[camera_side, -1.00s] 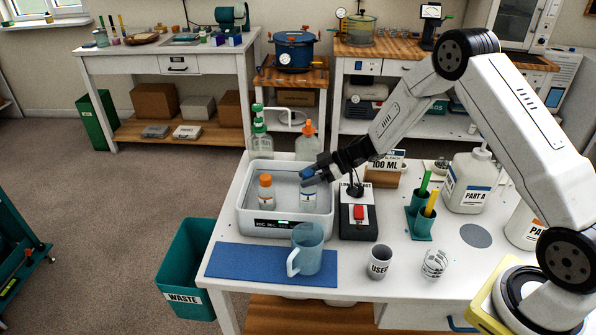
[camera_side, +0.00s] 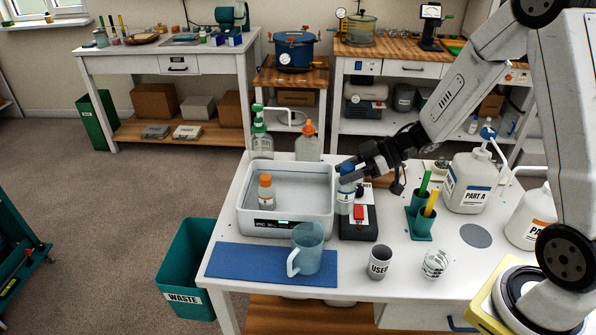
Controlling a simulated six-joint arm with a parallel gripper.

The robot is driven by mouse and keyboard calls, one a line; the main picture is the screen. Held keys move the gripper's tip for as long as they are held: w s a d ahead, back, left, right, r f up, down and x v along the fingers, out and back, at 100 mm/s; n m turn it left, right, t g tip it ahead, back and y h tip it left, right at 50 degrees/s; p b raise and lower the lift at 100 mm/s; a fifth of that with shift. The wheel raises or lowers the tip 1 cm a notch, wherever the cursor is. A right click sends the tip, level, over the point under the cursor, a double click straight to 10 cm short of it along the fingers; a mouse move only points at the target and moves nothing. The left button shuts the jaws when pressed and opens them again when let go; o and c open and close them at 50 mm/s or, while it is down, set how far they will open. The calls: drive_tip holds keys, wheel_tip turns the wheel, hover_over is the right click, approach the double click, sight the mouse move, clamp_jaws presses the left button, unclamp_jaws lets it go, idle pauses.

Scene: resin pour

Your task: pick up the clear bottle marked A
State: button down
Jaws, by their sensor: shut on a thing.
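The clear bottle marked A (camera_side: 345,198) has a blue cap and a pale label. My gripper (camera_side: 346,174) is shut on it near the cap and holds it upright. An orange-capped bottle (camera_side: 266,190) stands in the bath.
A clear jug (camera_side: 308,254) stands on the blue mat (camera_side: 228,263). A cup marked USED (camera_side: 379,263), a patterned cup (camera_side: 435,264), a green holder (camera_side: 420,223) and the PART A jug (camera_side: 467,186) stand to the right. A WASTE bin (camera_side: 190,270) is at the left.

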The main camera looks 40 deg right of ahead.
drive_tip(key=shift+s+r, duration=0.35)
drive_tip(key=shift+s, duration=0.45)
drive_tip(key=shift+r, duration=0.1)
